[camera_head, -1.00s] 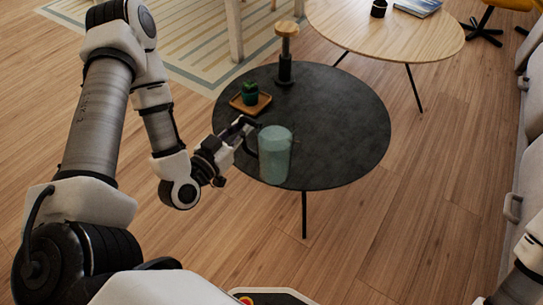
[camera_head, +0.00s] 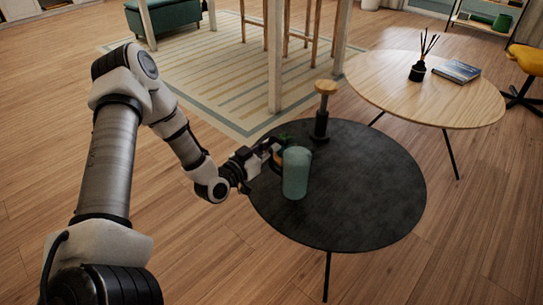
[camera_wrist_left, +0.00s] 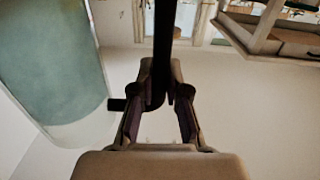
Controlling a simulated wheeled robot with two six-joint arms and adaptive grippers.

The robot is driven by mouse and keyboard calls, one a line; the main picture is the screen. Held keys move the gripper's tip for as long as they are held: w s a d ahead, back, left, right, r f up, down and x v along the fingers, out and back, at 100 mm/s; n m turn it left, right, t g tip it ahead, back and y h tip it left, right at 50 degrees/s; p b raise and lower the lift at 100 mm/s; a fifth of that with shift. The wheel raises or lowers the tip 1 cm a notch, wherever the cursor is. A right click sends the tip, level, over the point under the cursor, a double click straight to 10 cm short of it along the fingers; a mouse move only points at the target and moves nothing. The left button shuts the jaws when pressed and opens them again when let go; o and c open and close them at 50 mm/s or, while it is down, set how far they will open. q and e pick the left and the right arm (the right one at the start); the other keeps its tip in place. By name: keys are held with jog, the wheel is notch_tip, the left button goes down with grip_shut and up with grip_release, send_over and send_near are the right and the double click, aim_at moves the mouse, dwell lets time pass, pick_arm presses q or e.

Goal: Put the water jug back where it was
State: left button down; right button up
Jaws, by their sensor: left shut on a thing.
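The water jug (camera_head: 295,173) is a translucent blue-green vessel, upright in front of the left part of the round black table (camera_head: 375,205). I cannot tell whether its base touches the tabletop. My left gripper (camera_head: 268,156) is to the left of the jug and shut on its dark handle. In the left wrist view the jug (camera_wrist_left: 62,65) fills the left side, and the dark handle stands between the fingers (camera_wrist_left: 160,100). My right gripper is out of view.
A dark stand with a wooden top (camera_head: 322,112) is at the black table's back edge. A small plant (camera_head: 286,138) is mostly hidden behind jug and gripper. The table's right and front are clear. A wooden table (camera_head: 425,92) with a diffuser and book stands behind.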

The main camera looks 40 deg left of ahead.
aim_at(270, 166)
pick_arm(q)
notch_tip(270, 166, down, 4)
jog(key=shift+w+a+r+b, duration=0.1)
jog(key=shift+r+b, duration=0.1)
jog(key=shift+b, duration=1.05)
jog(key=shift+r, duration=0.1)
jog(key=c, duration=1.2)
grip_release()
jog(key=shift+s+p, duration=0.3)
jog(key=s+p, duration=0.1)
jog(key=s, duration=0.3)
jog(key=s+p, duration=0.2)
jog(key=s, duration=0.1)
jog(key=s+p, duration=0.2)
jog(key=s, duration=0.2)
jog(key=shift+s+a, duration=0.3)
jog(key=shift+a, duration=0.05)
